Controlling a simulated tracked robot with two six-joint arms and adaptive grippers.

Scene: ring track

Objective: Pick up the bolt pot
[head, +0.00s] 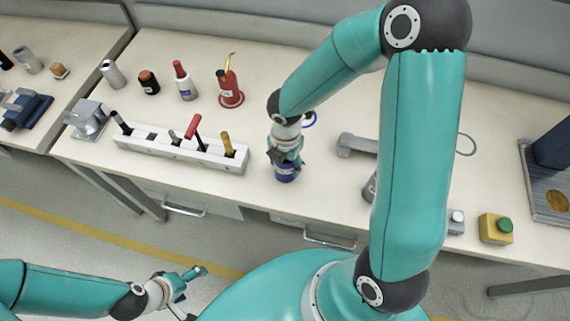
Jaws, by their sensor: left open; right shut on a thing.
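A small dark blue pot (284,175), which I take to be the bolt pot, is at the front part of the bench, right of the white tool rack. My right gripper (285,160) comes down on it from above and is shut on it. The fingers and wrist hide its upper part. I cannot tell whether its base touches the bench top. My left gripper (188,282) is low in front of the bench, over the floor, open and empty.
The white rack (180,147) holds several upright tools. Behind it stand a red oil can (230,90), a red-capped bottle (184,82), a dark jar (149,83) and a grey cylinder (112,74). A yellow box with a green button (495,228) is at right. My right arm hides part of the bench.

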